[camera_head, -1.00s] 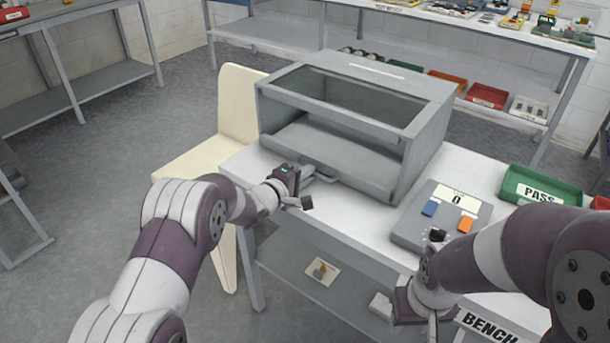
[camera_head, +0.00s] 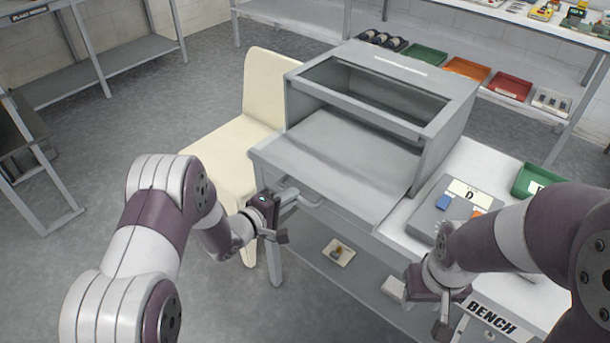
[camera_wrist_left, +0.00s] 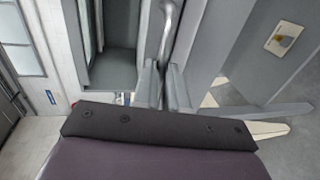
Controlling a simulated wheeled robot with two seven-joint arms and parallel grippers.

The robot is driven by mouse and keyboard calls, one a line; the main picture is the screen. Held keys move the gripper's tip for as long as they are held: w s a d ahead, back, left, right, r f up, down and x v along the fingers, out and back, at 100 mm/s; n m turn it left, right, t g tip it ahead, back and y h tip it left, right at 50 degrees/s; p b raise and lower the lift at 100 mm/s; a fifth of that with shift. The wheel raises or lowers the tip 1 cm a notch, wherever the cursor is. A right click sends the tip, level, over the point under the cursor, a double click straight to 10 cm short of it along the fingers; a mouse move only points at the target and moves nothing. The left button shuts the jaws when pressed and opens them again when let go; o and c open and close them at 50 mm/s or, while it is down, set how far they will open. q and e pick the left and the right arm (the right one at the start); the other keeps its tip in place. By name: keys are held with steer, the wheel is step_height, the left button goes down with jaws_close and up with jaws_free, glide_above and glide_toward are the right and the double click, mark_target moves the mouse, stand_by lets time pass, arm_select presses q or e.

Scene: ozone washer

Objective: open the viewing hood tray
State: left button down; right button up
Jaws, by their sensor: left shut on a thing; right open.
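The grey viewing hood (camera_head: 455,110) stands on the bench, with a dark window in its top. My left gripper (camera_head: 290,201) is shut on the tray handle (camera_head: 314,202) at the tray's front face; the handle also runs up from between the fingers in the left wrist view (camera_wrist_left: 169,30). My right gripper (camera_head: 440,315) is open and empty low in front of the bench, beside the control box; its fingertips are partly hard to make out.
A grey control box (camera_head: 430,208) with a blue and an orange button sits right of the hood. A green bin (camera_head: 527,181) is behind my right arm. A cream chair (camera_head: 262,95) stands close left of the tray. A lower shelf holds a small card (camera_head: 339,252).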

arm_select(q)
steer(key=shift+f+p+v, duration=0.15)
steer(key=shift+p+v, duration=0.05)
steer(key=shift+v, duration=0.65)
steer(key=shift+f+p+v, duration=0.2)
steer(key=shift+v, duration=0.65)
steer(key=shift+s, duration=0.1)
steer(key=c, duration=1.2)
jaws_free()
steer(key=shift+o, duration=0.2)
steer(key=v, duration=1.2)
steer(key=shift+s+a+p, duration=0.25)
steer(key=shift+p, duration=0.2)
